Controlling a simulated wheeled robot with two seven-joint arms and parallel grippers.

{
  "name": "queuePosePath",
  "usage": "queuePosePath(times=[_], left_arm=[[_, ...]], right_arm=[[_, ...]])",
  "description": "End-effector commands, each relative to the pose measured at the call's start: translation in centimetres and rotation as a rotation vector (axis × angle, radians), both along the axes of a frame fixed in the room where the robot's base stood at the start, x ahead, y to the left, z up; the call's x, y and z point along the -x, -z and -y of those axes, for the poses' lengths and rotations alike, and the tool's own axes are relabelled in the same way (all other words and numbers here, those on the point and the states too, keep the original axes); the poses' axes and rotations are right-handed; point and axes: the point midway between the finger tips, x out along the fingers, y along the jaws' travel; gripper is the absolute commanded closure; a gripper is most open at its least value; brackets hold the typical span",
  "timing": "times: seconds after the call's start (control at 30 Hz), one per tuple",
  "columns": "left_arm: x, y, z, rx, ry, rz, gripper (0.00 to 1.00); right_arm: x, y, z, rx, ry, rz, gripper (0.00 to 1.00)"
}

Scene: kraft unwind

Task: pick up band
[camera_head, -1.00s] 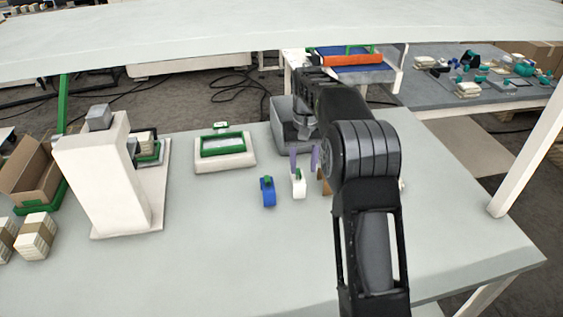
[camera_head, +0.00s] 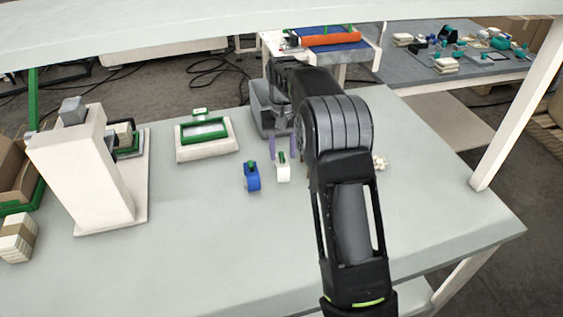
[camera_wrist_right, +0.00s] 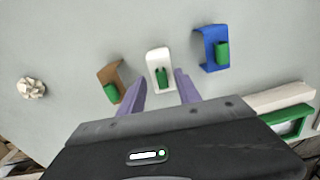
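Three small holders with green parts stand on the grey table, and I cannot tell which is the band. The white one (camera_head: 283,172) and the blue one (camera_head: 252,179) show in the head view. The right wrist view shows the white one (camera_wrist_right: 158,58), the blue one (camera_wrist_right: 208,45) and a brown one (camera_wrist_right: 113,72). My arm hides the brown one in the head view. My right gripper (camera_wrist_right: 162,91) is open and empty, its purple fingers apart with the white holder beyond the gap between them. It also shows in the head view (camera_head: 284,144). My left gripper is out of view.
A grey bin (camera_head: 260,105) and a green-framed white tray (camera_head: 207,151) stand behind the holders. A white machine (camera_head: 85,165) stands at left. A pale crinkled object (camera_head: 380,162) lies right of my arm. The front of the table is clear.

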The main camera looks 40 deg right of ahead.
Motion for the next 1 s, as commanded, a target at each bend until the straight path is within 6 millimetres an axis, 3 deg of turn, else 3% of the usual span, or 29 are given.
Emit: queuePosePath(times=[0.17, 0.53, 1.0], left_arm=[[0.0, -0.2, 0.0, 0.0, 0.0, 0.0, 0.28], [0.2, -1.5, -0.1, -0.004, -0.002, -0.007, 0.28], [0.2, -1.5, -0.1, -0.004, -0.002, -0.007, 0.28]], right_arm=[[0.0, 0.3, 0.0, 0.0, 0.0, 0.0, 0.6], [-0.2, 4.9, -0.3, -0.001, 0.0, 0.0, 0.6], [-0.2, 5.2, -0.3, 0.0, 0.0, 0.001, 0.6]])
